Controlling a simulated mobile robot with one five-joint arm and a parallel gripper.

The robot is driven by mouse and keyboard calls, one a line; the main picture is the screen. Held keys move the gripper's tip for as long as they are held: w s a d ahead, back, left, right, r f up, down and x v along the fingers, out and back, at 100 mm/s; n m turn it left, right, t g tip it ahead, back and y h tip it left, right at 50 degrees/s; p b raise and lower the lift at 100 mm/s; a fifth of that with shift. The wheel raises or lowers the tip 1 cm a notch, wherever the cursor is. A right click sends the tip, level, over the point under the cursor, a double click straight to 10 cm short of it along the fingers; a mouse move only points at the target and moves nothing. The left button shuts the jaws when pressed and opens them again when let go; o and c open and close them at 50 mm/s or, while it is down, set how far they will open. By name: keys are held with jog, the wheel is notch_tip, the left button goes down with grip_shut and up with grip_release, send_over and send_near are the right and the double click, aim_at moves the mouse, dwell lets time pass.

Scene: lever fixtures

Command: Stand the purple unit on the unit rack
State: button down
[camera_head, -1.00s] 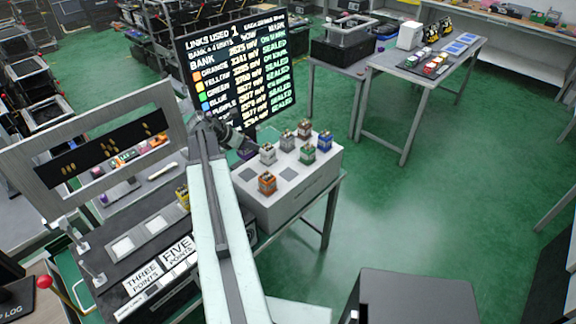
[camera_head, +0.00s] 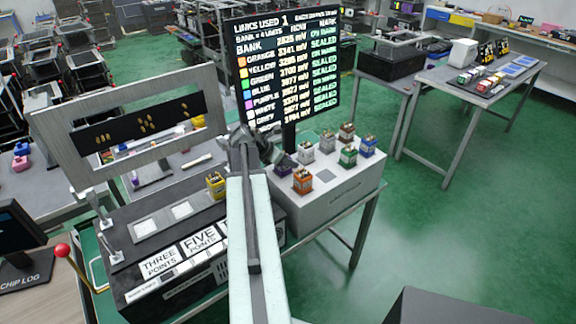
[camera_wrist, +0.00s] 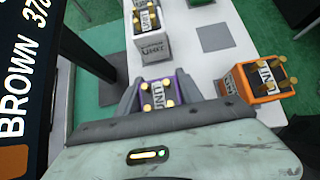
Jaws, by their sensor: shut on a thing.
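My gripper (camera_head: 277,157) is shut on the purple unit (camera_wrist: 160,92), which shows between the fingers in the wrist view, gold posts facing the camera. In the head view the purple unit (camera_head: 284,166) is a small dark purple patch, partly hidden by my gripper. It is at the left side of the white unit rack (camera_head: 335,207), left of the orange unit (camera_head: 302,181). Whether its base touches the rack is hidden. One bare grey pad (camera_wrist: 215,38) shows on the rack in the wrist view.
The rack also bears a green unit (camera_head: 348,156), a blue unit (camera_head: 368,147), a brown unit (camera_head: 346,132) and pale units (camera_head: 307,152). A readout screen (camera_head: 285,70) stands close behind. A yellow unit (camera_head: 215,185) stands on the dark bench at left.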

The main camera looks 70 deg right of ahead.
jog(key=shift+f, duration=0.1)
jog(key=c, duration=0.8)
grip_release()
jog(key=shift+o, duration=0.2)
jog(key=p+v, duration=0.8)
jog(key=v, duration=0.4)
jog(key=shift+r+p, duration=0.3)
